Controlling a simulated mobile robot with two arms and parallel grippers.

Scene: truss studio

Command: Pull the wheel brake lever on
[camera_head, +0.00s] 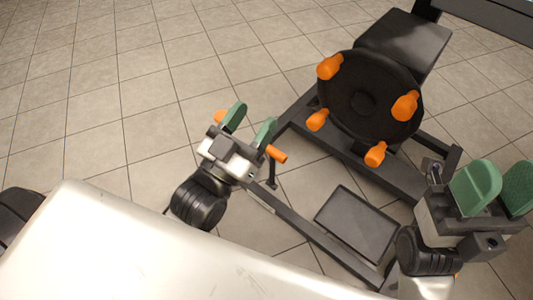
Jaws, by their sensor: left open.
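A dark wheel (345,88) with several orange knobs stands on a dark frame at the upper right. Near my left gripper, an orange grip (278,154) shows beside a short dark upright (272,176); I cannot tell for sure that this is the brake lever. My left gripper (251,121) is open, its green pads apart with only floor visible between them. The orange grip is just right of and below its right pad. Part of whatever bears the grip is hidden behind the gripper. My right gripper (498,188) is at the right edge, its green pads apart, away from the wheel.
A dark seat-like pad (405,38) is behind the wheel. Dark frame rails (312,232) run along the floor, with a flat dark plate (357,222) between my arms. A small orange piece (219,116) shows left of my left gripper. The tiled floor (90,100) at left is clear.

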